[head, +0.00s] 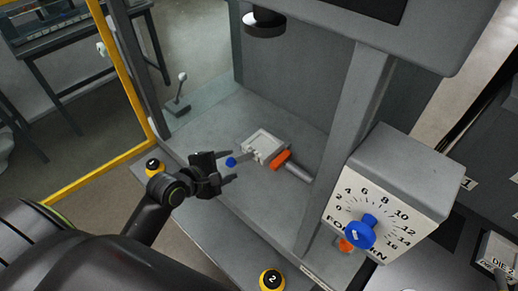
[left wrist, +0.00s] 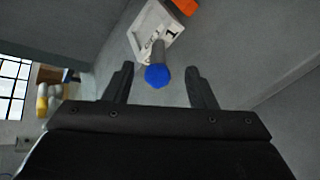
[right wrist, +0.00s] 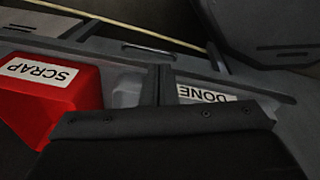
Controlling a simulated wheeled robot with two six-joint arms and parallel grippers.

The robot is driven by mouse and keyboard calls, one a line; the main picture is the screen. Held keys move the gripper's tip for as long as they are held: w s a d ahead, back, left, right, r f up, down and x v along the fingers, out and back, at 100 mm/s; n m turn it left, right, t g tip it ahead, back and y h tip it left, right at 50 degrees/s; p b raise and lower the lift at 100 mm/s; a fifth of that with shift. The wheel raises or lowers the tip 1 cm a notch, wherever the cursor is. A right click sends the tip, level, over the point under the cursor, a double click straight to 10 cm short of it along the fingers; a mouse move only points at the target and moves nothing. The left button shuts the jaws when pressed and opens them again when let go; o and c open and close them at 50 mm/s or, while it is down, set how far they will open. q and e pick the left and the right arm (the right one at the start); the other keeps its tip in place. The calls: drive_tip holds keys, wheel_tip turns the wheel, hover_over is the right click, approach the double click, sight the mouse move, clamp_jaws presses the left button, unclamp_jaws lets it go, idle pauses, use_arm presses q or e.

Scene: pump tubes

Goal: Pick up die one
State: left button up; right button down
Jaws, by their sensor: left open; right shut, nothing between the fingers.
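Die one (head: 264,146) is a pale, flat block with a handle ending in a round blue knob (head: 231,162). It lies on the grey press bed; the left wrist view shows the block (left wrist: 158,32) with partly readable black marking and the blue knob (left wrist: 158,77). My left gripper (head: 232,167) is open at the knob. In the left wrist view its fingers (left wrist: 159,69) stand on either side of the knob, with gaps visible on both sides. My right gripper (right wrist: 164,70) is shut and empty, over the bins in the right wrist view.
An orange part with a grey cylinder (head: 292,167) lies beside the die. The press post (head: 341,130) and force dial box (head: 385,200) stand to the right. A black ram (head: 264,24) hangs above. Red SCRAP (right wrist: 70,105) and grey DONE bins (right wrist: 215,93) show below my right wrist.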

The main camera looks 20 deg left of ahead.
sight(235, 160)
use_arm(q)
drive_tip(key=shift+a+x, duration=0.15)
drive_tip(key=shift+x, duration=1.3)
drive_tip(key=shift+a+x, duration=0.2)
drive_tip(key=shift+x, duration=1.25)
clamp_jaws()
drive_tip(key=shift+w+r, duration=0.1)
